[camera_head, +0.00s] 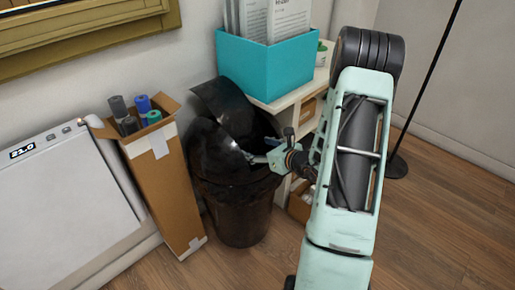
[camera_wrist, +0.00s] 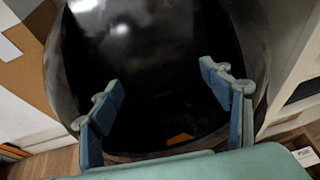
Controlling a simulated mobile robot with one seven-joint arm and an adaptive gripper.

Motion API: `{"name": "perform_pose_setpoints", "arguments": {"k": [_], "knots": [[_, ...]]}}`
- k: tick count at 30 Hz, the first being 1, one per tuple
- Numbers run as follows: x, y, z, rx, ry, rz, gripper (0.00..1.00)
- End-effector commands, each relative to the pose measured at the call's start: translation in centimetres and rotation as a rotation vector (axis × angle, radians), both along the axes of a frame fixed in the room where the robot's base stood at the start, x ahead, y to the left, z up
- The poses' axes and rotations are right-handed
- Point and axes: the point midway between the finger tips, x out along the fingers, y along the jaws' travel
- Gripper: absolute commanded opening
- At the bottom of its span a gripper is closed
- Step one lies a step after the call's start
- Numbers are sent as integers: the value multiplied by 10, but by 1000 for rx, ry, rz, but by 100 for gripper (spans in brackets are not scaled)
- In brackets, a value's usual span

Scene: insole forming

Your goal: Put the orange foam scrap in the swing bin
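The black swing bin (camera_head: 236,210) stands on the floor by the wall, its lid (camera_head: 226,105) tilted up. My gripper (camera_head: 258,158) is at the bin's opening. In the wrist view, my gripper (camera_wrist: 163,85) is open, with its two blue-padded fingers wide apart over the dark inside of the bin (camera_wrist: 66,60). A small orange piece, the foam scrap (camera_wrist: 180,139), shows low in that dark inside, apart from both fingers. I cannot tell how deep it lies. The scrap is hidden in the head view.
A cardboard box (camera_head: 165,190) with rolled tubes stands close left of the bin. A white shelf unit (camera_head: 300,97) with a teal file box (camera_head: 266,68) is behind and right. A thin black stand (camera_head: 397,165) is farther right. Wooden floor (camera_head: 435,225) is clear at right.

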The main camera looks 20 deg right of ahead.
Motion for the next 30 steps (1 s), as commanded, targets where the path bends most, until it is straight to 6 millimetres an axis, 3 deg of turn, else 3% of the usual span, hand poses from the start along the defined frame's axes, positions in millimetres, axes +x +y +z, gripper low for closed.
{"name": "perform_pose_setpoints", "arguments": {"k": [11,24,30], "knots": [[-10,-4,5,-2,-1,-2,71],[-88,-24,38,-1,-1,-4,71],[-105,-27,45,1,0,-1,71]]}}
